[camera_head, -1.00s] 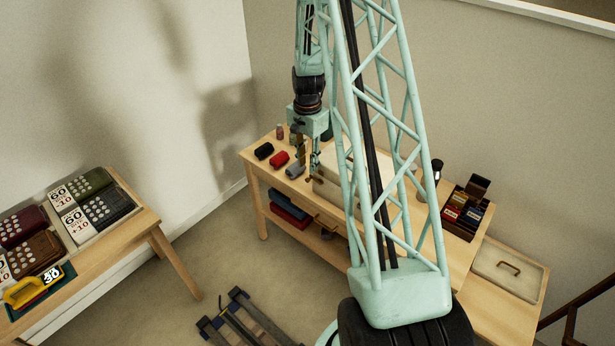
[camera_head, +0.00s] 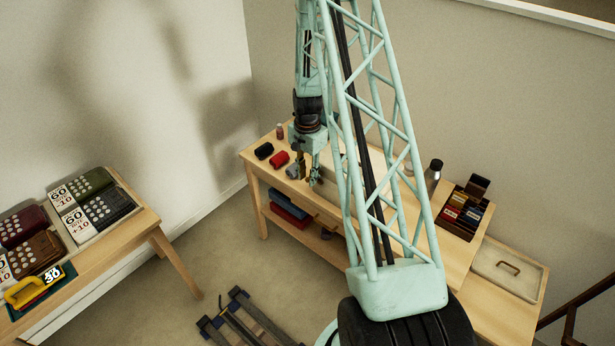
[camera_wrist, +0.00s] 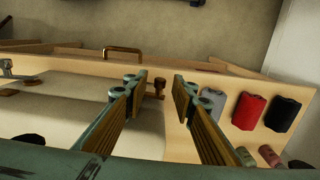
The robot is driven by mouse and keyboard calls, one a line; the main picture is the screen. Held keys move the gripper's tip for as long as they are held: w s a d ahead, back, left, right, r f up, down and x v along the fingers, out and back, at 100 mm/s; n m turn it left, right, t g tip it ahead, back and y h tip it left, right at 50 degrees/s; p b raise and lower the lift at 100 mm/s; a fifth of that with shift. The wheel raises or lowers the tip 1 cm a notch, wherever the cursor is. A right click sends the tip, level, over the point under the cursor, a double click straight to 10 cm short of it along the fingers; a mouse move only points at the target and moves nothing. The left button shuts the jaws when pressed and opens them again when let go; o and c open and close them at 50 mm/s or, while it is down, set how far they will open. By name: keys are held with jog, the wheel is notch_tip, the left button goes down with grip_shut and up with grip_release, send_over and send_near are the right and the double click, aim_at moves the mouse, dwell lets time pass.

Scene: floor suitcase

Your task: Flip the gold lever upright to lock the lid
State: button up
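The beige suitcase (camera_wrist: 75,105) lies on the wooden bench and fills the left and lower part of the wrist view. A small bronze-gold fitting (camera_wrist: 159,90), which looks like the gold lever, sits near the suitcase's front right corner. I cannot tell its exact tilt. My gripper (camera_wrist: 160,80) is open, and the fitting shows in the gap between its fingers, with no clear contact. In the head view my gripper (camera_head: 304,172) is low over the bench, beside the suitcase, which my arm mostly hides. A silvery latch (camera_wrist: 12,72) is at the suitcase's left.
Grey (camera_wrist: 245,157), red (camera_wrist: 249,110) and black (camera_wrist: 283,113) rolls lie right of the gripper. A brass handle (camera_wrist: 123,51) is on the bench front. A dark flask (camera_head: 433,176) and a dark box of small packets (camera_head: 482,232) stand further right on the bench.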

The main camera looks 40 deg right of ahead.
jog(key=shift+c, duration=0.2)
grip_shut()
jog(key=shift+t+b, duration=0.3)
jog(key=shift+b, duration=1.3)
jog(key=t+b, duration=0.1)
jog(key=b, duration=0.4)
jog(key=t+b, duration=0.1)
jog(key=b, duration=0.5)
jog(key=shift+s+r, duration=0.2)
jog(key=shift+s, duration=0.2)
jog(key=t+b, duration=0.1)
jog(key=b, duration=0.2)
jog(key=t+b, duration=0.1)
jog(key=b, duration=0.3)
jog(key=shift+s+d+r, duration=0.1)
jog(key=shift+s+r, duration=0.25)
jog(key=shift+s, duration=0.05)
jog(key=shift+s+r+t+y+b, duration=0.25)
jog(key=shift+s+t+y+b, duration=0.05)
jog(key=shift+t+b, duration=0.7)
jog(key=shift+s+d+r+t, duration=0.1)
jog(key=shift+s+t, duration=0.3)
jog(key=shift+t, duration=0.5)
jog(key=shift+s+r+t, duration=0.1)
jog(key=shift+s+t, duration=0.3)
jog(key=shift+t, duration=0.5)
